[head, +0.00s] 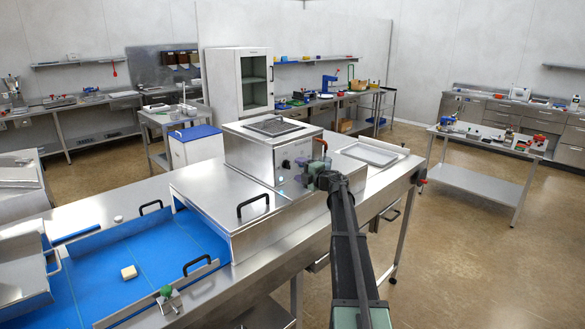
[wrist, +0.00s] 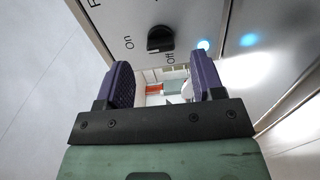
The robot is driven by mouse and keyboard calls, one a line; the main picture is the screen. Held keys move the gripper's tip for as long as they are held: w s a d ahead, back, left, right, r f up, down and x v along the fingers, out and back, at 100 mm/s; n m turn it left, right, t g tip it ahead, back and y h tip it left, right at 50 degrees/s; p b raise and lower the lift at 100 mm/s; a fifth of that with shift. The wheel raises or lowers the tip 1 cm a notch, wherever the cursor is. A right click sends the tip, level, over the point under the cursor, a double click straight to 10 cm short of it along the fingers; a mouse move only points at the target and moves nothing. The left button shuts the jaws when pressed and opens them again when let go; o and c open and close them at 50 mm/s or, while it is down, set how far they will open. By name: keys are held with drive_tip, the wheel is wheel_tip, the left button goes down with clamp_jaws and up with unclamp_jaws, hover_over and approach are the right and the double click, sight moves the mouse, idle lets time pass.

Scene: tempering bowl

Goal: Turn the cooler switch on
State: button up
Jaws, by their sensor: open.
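The cooler switch is a black rotary knob (wrist: 160,39) on a steel panel, with "On" and "Off" lettered beside it. I cannot tell clearly which label it points to. In the head view the knob (head: 285,164) is a small dark spot on the front of the raised steel unit (head: 250,152). My gripper (wrist: 161,72) is open and empty, its two purple-padded fingers apart. The knob shows beyond the gap between the fingertips, not touched by them. In the head view my gripper (head: 318,168) is just in front of the panel.
A blue conveyor belt (head: 95,262) lies to the left. A shallow metal tray (head: 369,153) lies on the bench to the right of the unit.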

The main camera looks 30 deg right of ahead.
drive_tip(key=v, duration=0.6)
drive_tip(key=shift+w+d, duration=0.1)
